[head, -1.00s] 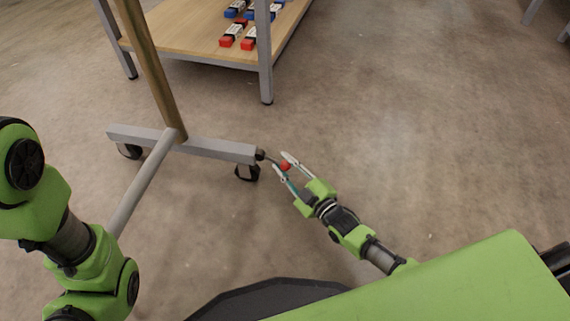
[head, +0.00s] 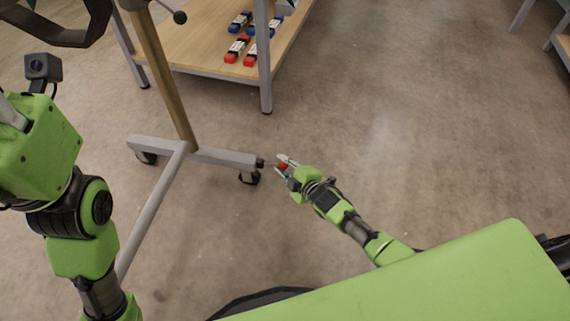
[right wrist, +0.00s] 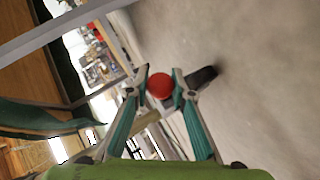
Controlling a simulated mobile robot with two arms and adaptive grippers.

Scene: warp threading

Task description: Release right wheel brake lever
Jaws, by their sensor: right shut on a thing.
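The right wheel brake lever ends in a red ball knob (head: 283,166), just beyond the right end of the stand's grey foot bar (head: 225,157). A black caster wheel (head: 249,178) sits under that end. My right gripper (head: 284,167) is shut on the red knob. In the right wrist view the knob (right wrist: 160,86) sits between the two teal-sided fingertips of my right gripper (right wrist: 161,84). The lever's shaft is mostly hidden. My left arm is at the left of the head view; its gripper cannot be made out there.
The stand's wooden post (head: 160,75) and long grey leg (head: 152,210) stand left of the knob. A wooden shelf (head: 205,60) with red and blue boxes is behind. The floor (head: 400,130) to the right is clear.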

